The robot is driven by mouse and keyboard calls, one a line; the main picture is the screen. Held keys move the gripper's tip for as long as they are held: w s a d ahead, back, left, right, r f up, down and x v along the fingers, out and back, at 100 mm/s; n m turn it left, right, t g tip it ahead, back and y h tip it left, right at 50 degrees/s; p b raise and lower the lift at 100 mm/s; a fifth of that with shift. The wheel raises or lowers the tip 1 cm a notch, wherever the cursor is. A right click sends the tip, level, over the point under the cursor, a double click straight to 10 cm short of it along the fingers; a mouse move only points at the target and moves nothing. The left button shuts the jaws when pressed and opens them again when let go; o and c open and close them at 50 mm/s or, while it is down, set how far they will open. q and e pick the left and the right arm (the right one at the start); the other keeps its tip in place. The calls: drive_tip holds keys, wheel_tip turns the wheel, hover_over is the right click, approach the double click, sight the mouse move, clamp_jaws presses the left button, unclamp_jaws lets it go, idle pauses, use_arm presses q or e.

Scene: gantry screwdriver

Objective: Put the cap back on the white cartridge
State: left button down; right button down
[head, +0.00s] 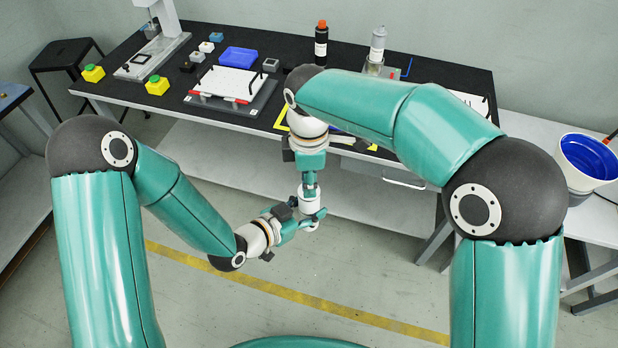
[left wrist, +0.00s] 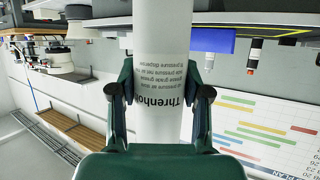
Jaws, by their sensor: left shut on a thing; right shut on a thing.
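The white cartridge (head: 310,199) stands roughly upright in the air in front of the bench. My left gripper (head: 308,218) is shut around its side. In the left wrist view the cartridge (left wrist: 160,50), with dark printing, passes between both fingers of my left gripper (left wrist: 159,92); its far end runs out of the frame. My right gripper (head: 310,186) points down from above, directly over the cartridge's upper end, and is shut. The cap is hidden at its fingertips, so I cannot tell whether it touches the cartridge.
The bench with a black top (head: 340,90) lies behind the grippers. It carries a black bottle with an orange top (head: 321,45), a grey cartridge in a stand (head: 377,45), a white plate (head: 230,83) and yellow button boxes (head: 157,86). A blue-lined bowl (head: 588,158) stands at right.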

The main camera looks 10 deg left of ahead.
drive_tip(key=m, duration=0.4)
drive_tip(key=shift+m, duration=0.4)
drive_tip(key=m, duration=1.2)
drive_tip(key=shift+m, duration=0.4)
drive_tip(key=c, duration=0.9)
unclamp_jaws()
drive_tip(key=shift+r, duration=0.1)
drive_tip(key=shift+r, duration=2.15)
